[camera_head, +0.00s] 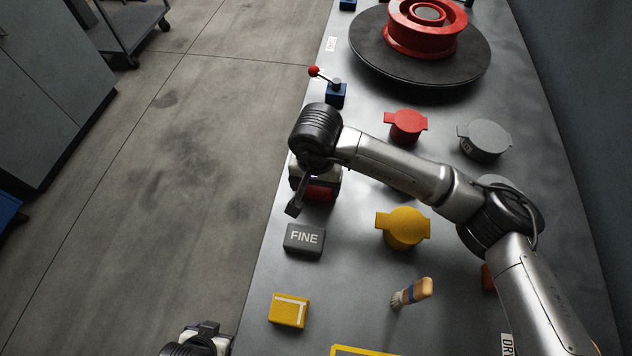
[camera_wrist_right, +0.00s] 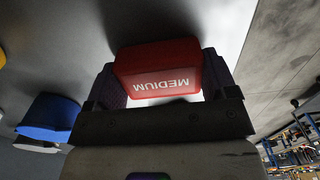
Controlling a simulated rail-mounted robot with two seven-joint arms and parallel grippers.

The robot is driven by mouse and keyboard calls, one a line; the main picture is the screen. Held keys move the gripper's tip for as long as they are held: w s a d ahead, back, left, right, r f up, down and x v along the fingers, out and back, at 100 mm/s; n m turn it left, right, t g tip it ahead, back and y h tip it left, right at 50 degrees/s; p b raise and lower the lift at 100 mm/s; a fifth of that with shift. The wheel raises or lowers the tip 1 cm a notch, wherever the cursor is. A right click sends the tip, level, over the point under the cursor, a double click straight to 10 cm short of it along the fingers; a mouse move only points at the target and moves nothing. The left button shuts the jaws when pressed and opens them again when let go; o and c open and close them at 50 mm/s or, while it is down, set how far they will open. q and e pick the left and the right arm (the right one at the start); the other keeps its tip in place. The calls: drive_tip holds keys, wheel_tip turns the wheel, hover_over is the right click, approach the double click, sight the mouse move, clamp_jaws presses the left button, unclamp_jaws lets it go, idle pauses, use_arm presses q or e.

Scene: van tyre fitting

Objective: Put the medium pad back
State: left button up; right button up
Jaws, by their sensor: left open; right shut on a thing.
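The red medium pad (camera_head: 318,192) is at the left edge of the bench in the head view, partly hidden by my right gripper (camera_head: 305,192). In the right wrist view the medium pad (camera_wrist_right: 160,72) sits between the two fingers of my right gripper (camera_wrist_right: 165,85), its word MEDIUM upside down. The right gripper is shut on it. I cannot tell whether the pad touches the bench. My left gripper (camera_head: 207,332) is at the bottom of the head view, left of the bench edge, open and apart from the pads.
The grey FINE pad (camera_head: 304,239) and a yellow block (camera_head: 289,310) lie nearer along the bench edge. A red-knobbed lever (camera_head: 335,94) and turntable (camera_head: 370,54) are beyond.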

drive_tip(key=shift+w, duration=0.1)
drive_tip(key=shift+f, duration=0.2)
drive_tip(key=o, duration=0.9)
drive_tip(key=shift+r, duration=0.1)
drive_tip(key=shift+r, duration=0.15)
drive_tip(key=shift+r, duration=0.25)
drive_tip(key=shift+r+p, duration=1.7)
drive_tip(key=shift+r, duration=4.1)
